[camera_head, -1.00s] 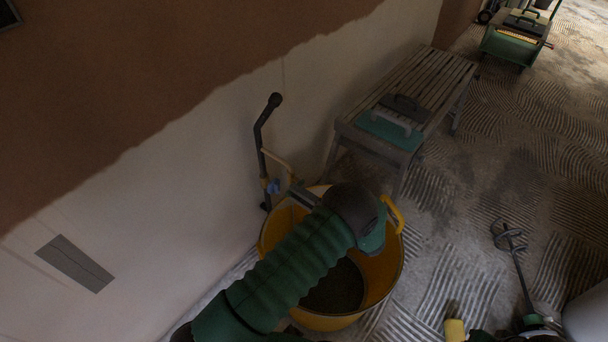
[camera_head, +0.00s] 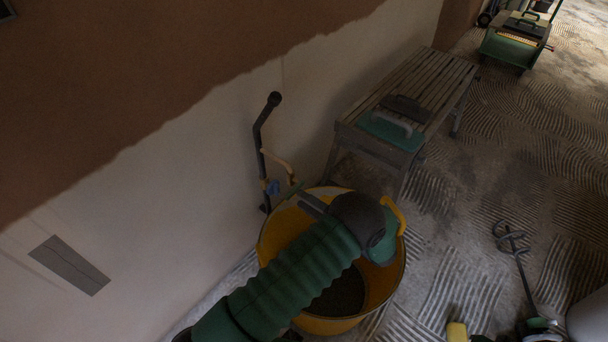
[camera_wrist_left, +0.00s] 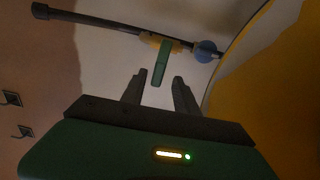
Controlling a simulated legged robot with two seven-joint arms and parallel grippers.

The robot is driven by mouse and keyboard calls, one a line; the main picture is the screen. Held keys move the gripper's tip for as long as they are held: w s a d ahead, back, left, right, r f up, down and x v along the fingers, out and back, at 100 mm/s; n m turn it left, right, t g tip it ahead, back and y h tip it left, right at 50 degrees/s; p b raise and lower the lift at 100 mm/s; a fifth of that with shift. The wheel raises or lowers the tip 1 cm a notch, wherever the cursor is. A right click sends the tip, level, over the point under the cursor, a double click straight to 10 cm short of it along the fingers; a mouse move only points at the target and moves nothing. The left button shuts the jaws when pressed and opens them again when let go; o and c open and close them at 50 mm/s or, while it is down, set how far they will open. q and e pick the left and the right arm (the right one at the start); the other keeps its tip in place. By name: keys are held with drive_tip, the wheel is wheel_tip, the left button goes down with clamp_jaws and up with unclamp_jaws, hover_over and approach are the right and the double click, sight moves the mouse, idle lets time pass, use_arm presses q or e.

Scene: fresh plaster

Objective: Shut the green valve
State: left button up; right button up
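The green valve (camera_wrist_left: 160,62) is a short lever on a yellow fitting. It stands out crosswise from the dark pipe (camera_wrist_left: 105,22) in the left wrist view. In the head view the green lever (camera_head: 294,190) shows small, by the dark pipe (camera_head: 260,140) at the wall. My left gripper (camera_wrist_left: 158,80) is open; the lever's free end appears between its fingertips, with a gap on both sides. Contact and exact depth are unclear. The left gripper (camera_head: 311,203) also shows in the head view, above a yellow tub's rim. My right gripper is not in view.
The yellow tub (camera_head: 272,238) with dark contents stands below my left arm. A blue part (camera_wrist_left: 207,50) sits on the pipe assembly beside the valve. A slatted bench (camera_head: 425,85) stands behind the tub. A mixing paddle (camera_head: 512,240) lies on the floor at right.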

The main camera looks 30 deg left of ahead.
use_arm(q)
drive_tip(key=d+b, duration=0.1)
drive_tip(key=d, duration=0.8)
drive_tip(key=shift+s, duration=0.35)
drive_tip(key=shift+a, duration=0.1)
